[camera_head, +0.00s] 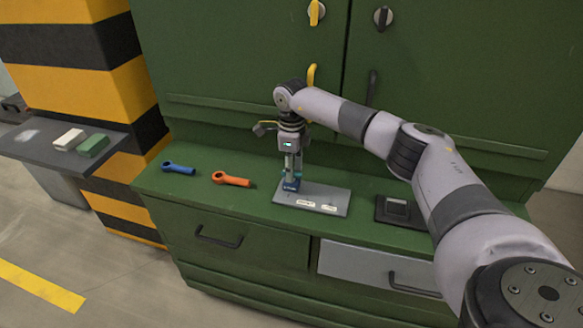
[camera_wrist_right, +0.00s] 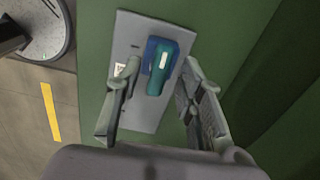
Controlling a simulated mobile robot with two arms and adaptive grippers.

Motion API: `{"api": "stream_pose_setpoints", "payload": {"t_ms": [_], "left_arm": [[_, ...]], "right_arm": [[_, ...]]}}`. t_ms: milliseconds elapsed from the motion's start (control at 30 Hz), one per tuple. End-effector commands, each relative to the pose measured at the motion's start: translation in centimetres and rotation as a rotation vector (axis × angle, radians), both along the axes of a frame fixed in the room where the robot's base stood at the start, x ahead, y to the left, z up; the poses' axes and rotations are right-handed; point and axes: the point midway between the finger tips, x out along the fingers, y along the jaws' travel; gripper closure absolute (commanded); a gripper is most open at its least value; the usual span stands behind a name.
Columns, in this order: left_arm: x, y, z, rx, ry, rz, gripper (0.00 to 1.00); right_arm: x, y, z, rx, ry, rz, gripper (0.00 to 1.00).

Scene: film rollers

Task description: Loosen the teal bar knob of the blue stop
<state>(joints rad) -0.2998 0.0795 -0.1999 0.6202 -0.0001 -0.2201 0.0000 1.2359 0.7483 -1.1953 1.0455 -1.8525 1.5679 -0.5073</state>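The blue stop (camera_head: 291,185) stands on a grey plate (camera_head: 335,197) with small white labels, on the green bench top. In the right wrist view the blue stop (camera_wrist_right: 148,54) is partly covered by its teal bar knob (camera_wrist_right: 156,84), which lies lengthwise in the picture. My right gripper (camera_head: 291,173) points down over the stop. In the right wrist view its two fingers (camera_wrist_right: 161,66) are open, one on each side of the knob, with a visible gap to the right finger. In the head view the gripper hides most of the knob. My left gripper is not in view.
Green cabinet doors with a yellow handle (camera_head: 311,76) rise behind. A side shelf (camera_head: 30,148) holds white and green blocks.

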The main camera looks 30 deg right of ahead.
Motion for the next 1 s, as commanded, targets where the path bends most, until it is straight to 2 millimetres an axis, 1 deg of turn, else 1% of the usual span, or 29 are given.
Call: {"api": "stream_pose_setpoints", "payload": {"t_ms": [167,267,367,600,700,833,1000], "left_arm": [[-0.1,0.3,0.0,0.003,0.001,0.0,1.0],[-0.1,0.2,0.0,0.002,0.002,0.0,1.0],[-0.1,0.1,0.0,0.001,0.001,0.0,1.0],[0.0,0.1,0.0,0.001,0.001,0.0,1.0],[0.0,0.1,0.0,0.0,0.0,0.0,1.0],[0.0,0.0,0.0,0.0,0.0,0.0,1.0],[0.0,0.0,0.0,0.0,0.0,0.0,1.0]], "right_arm": [[0.0,0.0,0.1,0.0,0.001,0.0,0.65],[0.0,0.0,0.9,0.0,0.0,0.0,0.65],[0.1,0.0,2.6,0.001,-0.002,0.0,0.65],[0.1,0.0,7.8,-0.001,-0.004,0.001,0.65],[0.1,0.0,9.6,0.001,-0.002,0.001,0.65],[0.0,0.0,11.2,0.001,-0.001,0.0,0.65],[0.0,0.0,11.9,0.001,0.001,0.0,0.65]]}}
